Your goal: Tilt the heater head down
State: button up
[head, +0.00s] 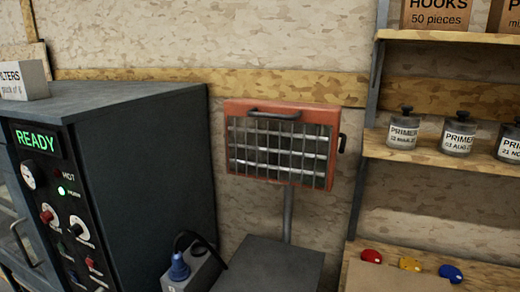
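The heater head (282,144) is an orange-red box with a wire grille over pale horizontal bars, in the middle of the head view. It sits on top of a thin grey post (288,215) and faces outward, close to upright. A dark handle (274,115) runs along its top front edge. A small dark knob or lever (342,143) sticks out at its right side. My gripper is not in view, so its state and its place relative to the heater do not show.
A dark cabinet (150,150) with a "READY" display stands at the left. A grey box with a blue plug (179,268) and a dark flat surface (270,265) lie below the heater. Shelves (430,155) with jars (457,135) are at the right. Open space lies before the grille.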

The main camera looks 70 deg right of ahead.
aim_at(288, 143)
jog(key=k, duration=0.6)
jog(key=u, duration=0.9)
jog(key=i, duration=1.1)
jog(key=z, duration=3.9)
jog(key=i, duration=0.5)
jog(key=z, duration=0.5)
